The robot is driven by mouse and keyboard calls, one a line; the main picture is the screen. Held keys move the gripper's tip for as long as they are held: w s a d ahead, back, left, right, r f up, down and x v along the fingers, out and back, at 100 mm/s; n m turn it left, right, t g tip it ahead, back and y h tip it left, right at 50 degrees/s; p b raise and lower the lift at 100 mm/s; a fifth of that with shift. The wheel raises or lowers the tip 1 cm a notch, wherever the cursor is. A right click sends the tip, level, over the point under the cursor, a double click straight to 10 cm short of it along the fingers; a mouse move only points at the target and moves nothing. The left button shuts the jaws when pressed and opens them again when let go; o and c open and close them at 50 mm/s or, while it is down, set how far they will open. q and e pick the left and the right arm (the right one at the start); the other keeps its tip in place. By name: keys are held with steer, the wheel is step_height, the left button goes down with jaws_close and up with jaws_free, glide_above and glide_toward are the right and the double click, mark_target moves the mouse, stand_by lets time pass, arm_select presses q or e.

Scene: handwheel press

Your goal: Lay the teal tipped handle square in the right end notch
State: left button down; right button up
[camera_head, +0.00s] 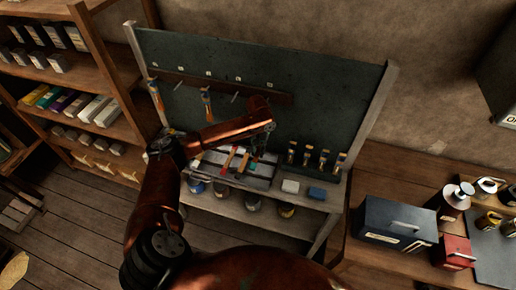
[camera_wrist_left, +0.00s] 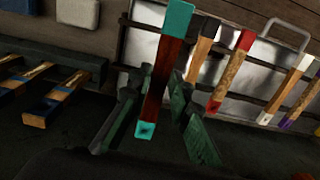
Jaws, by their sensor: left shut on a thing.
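The teal tipped handle (camera_wrist_left: 168,62) shows in the left wrist view. It has a dark red-brown shaft and teal at both ends. My left gripper (camera_wrist_left: 156,105) is shut on it, with a dark green finger on each side of the shaft. The handle is tilted in this view, its upper end overlapping the metal tray behind. I cannot identify the right end notch. My right gripper is not in view.
A metal tray (camera_wrist_left: 140,42) with several colour-tipped handles lies behind. A dark rack (camera_wrist_left: 88,66) holds several blue-banded handles. White (camera_head: 290,186) and blue (camera_head: 316,192) blocks sit on the shelf front.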

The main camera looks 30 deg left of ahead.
arm_select(q)
steer(key=shift+f+p, duration=0.45)
steer(key=shift+p, duration=0.55)
steer(key=shift+f, duration=0.6)
step_height(320, 180, down, 6)
steer(key=b, duration=0.5)
steer(key=shift+r, duration=0.2)
steer(key=shift+f, duration=0.55)
steer(key=shift+f, duration=0.2)
steer(key=shift+d+f, duration=0.1)
steer(key=shift+f, duration=0.45)
